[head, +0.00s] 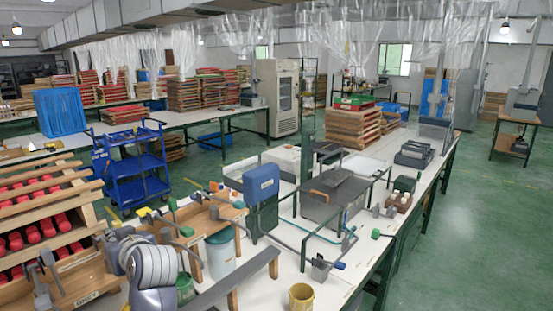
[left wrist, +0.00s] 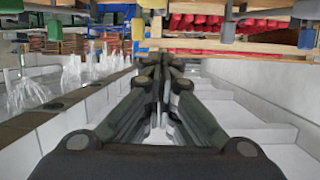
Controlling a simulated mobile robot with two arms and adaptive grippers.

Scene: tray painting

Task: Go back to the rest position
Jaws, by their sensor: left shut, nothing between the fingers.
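My left gripper (head: 117,240) is at the lower left of the head view, beyond my silver wrist, near the wooden racks. In the left wrist view its dark fingers (left wrist: 160,65) run together to closed tips with nothing held between them. That view looks upside down, with red-filled shelving and wooden bars at its top. Whether the fingertips touch the rack cannot be told. My right gripper is in neither view.
A wooden rack with red items (head: 40,215) stands at the left. A blue cart (head: 135,165) stands behind. Green floor (head: 490,230) is clear at right.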

